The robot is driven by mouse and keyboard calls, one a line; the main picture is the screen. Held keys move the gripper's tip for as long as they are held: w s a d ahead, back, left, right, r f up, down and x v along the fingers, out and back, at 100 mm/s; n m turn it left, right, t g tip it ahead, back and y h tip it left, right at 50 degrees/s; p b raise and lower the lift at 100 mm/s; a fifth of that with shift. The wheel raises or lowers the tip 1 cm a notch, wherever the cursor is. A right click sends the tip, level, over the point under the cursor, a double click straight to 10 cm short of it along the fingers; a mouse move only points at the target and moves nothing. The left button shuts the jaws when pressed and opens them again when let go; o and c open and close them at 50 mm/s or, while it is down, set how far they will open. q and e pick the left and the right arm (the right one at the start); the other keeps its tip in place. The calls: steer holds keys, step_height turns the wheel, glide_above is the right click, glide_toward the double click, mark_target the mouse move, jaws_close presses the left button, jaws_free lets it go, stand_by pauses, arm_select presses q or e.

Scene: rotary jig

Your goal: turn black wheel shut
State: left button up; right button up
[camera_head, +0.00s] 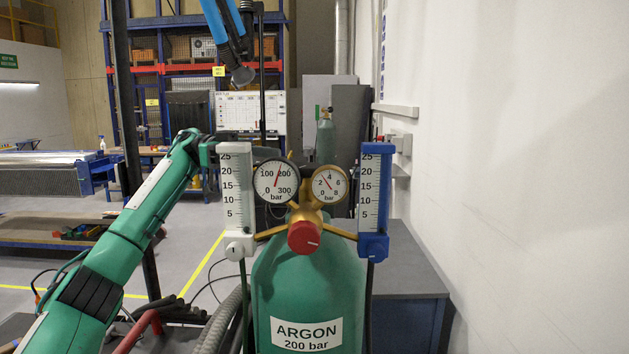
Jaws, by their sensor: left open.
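A green gas cylinder (307,275) labelled ARGON 200 bar stands upright in the middle. On top is a brass regulator with a red knob (304,237), a left gauge (276,181) and a right gauge (329,184). A white flowmeter (238,190) with a white knob is at its left and a blue flowmeter (374,190) with a blue knob at its right. I cannot make out a black wheel. My left arm reaches up from the lower left; my left gripper (224,138) is open near the top of the white flowmeter, its fingers mostly hidden. My right gripper is out of view.
A white wall (520,180) closes the right side. A grey-topped blue cabinet (405,275) stands behind the cylinder at the right. Hoses (222,318) run at the cylinder's lower left. A blue fume arm (228,40) hangs above. Open floor lies behind at the left.

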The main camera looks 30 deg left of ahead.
mark_target(316, 166)
arm_select(q)
steer(key=d+p, duration=0.1)
steer(key=d, duration=0.3)
steer(key=d+p, duration=0.1)
steer(key=d, duration=0.4)
steer(key=d+p, duration=0.1)
steer(key=d, duration=0.3)
steer(key=shift+s+d+f+p, duration=0.25)
steer(key=shift+s+f+p, duration=0.05)
steer(key=shift+f, duration=0.05)
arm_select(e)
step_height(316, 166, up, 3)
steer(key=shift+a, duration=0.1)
arm_select(q)
steer(key=c, duration=0.7)
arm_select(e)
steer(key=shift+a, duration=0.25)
